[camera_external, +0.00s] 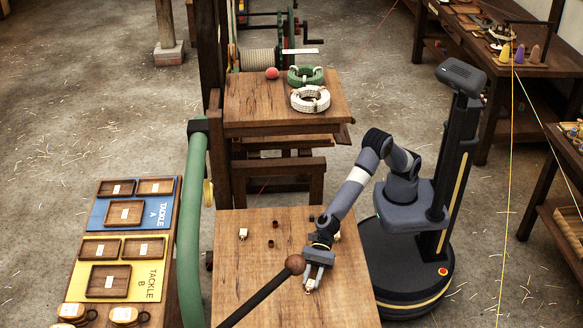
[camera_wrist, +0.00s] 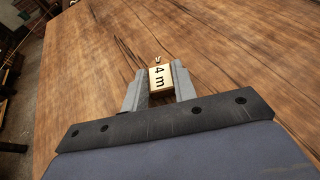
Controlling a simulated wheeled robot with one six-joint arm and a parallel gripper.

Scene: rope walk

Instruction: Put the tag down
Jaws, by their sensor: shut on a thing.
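In the wrist view, my gripper (camera_wrist: 160,84) is shut on a pale tag (camera_wrist: 160,77) marked "4 m", with a small ring at its far end. Wooden tabletop shows behind the tag; whether the tag touches it I cannot tell. In the external view, my gripper (camera_external: 311,287) is low over the front wooden table (camera_external: 245,290), pointing down, and the tag shows small between its fingertips. Another pale tag (camera_external: 243,233) lies at the back left of this table.
Blue (camera_external: 99,215) and yellow (camera_external: 152,268) tackle boards lie left, past a green pipe (camera_external: 186,230). The table's left part is mostly clear.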

